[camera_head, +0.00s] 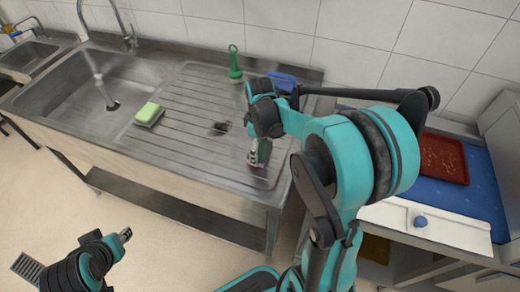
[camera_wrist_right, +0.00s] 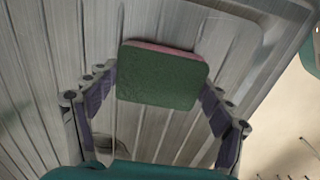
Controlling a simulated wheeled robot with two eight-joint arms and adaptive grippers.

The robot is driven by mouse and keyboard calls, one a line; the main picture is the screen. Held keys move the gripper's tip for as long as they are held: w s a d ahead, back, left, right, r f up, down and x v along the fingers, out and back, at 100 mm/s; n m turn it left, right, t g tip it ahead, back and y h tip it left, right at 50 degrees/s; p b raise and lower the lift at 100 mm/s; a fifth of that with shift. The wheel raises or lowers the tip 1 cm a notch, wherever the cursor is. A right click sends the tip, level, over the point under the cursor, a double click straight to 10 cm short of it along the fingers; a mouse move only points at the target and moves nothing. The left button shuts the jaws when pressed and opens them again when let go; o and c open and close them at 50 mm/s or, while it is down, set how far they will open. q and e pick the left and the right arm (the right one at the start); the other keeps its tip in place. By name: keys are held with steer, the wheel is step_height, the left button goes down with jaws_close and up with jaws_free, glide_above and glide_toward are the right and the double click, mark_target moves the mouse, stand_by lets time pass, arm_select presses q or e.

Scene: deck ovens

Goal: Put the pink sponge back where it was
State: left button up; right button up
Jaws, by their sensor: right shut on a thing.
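The pink sponge (camera_wrist_right: 162,75) shows in the right wrist view with its green scouring side facing the camera and a thin pink edge along the top. My right gripper (camera_wrist_right: 160,88) is shut on it, with one finger at each side. In the head view the right gripper (camera_head: 259,156) is over the right end of the ribbed steel drainboard (camera_head: 185,93), and the sponge is mostly hidden there. I cannot tell whether the sponge touches the board. My left gripper (camera_head: 122,238) is low at the left, away from the sink; its jaws are unclear.
A yellow-green sponge (camera_head: 149,114) lies on the drainboard beside the sink basin (camera_head: 72,92). A green brush (camera_head: 234,65) stands at the back, near a blue object (camera_head: 283,82) partly behind my right arm. A red tray (camera_head: 443,158) lies on the blue surface at right.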

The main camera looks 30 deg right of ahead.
mark_target(260, 150)
steer(key=shift+f, duration=0.1)
steer(key=o, duration=1.1)
steer(key=shift+r, duration=0.25)
step_height(260, 150, up, 11)
steer(key=p, duration=0.4)
steer(key=s+a+m+t, duration=0.7)
steer(key=s+a+m, duration=0.1)
steer(key=s+a, duration=0.2)
steer(key=shift+s+a+r, duration=0.25)
steer(key=shift+s+a, duration=0.05)
steer(key=shift+s, duration=0.25)
